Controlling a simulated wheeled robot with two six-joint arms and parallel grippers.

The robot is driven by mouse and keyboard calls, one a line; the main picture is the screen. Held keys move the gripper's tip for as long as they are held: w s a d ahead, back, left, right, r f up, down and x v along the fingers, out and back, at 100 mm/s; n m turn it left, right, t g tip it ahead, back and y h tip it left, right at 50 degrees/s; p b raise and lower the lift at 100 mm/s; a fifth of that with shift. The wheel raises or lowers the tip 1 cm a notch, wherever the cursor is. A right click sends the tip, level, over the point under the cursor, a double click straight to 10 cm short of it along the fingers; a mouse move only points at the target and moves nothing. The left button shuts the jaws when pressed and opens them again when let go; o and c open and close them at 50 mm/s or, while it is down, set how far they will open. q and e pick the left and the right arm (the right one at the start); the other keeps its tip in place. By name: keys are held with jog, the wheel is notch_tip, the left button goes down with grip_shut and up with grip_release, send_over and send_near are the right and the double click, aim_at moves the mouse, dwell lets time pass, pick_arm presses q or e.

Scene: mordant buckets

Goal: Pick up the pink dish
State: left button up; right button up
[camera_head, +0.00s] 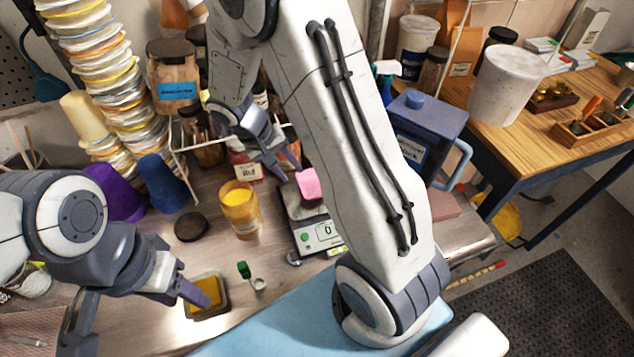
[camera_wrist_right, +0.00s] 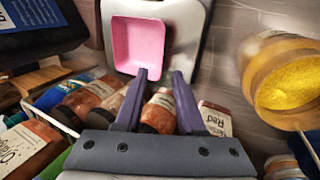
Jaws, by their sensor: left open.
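The pink dish (camera_head: 309,186) is a small square tray on the pan of a digital scale (camera_head: 305,237), partly hidden behind my right arm in the head view. It shows whole in the right wrist view (camera_wrist_right: 138,46), upright and empty. My right gripper (camera_head: 288,168) is just beside the dish, on its far left side in the head view. Its two fingers (camera_wrist_right: 161,76) are apart with nothing held between them, and their tips are near the dish's edge. My left gripper (camera_head: 145,318) is open at the lower left, with one finger over a small tray of yellow powder (camera_head: 207,297).
An open jar of yellow powder (camera_head: 240,210) stands left of the scale, with a dark lid (camera_head: 191,227) beside it. Several labelled jars stand in a rack behind my right gripper. A blue jug (camera_head: 428,132) stands right of my right arm. A green-handled spoon (camera_head: 246,270) lies in front.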

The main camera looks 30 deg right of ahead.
aim_at(298, 180)
jog(key=p+x, duration=0.1)
jog(key=x, duration=0.3)
jog(key=shift+w+f, duration=0.1)
jog(key=shift+f, duration=0.1)
jog(key=shift+c, duration=0.2)
grip_shut()
jog(key=shift+r, duration=0.1)
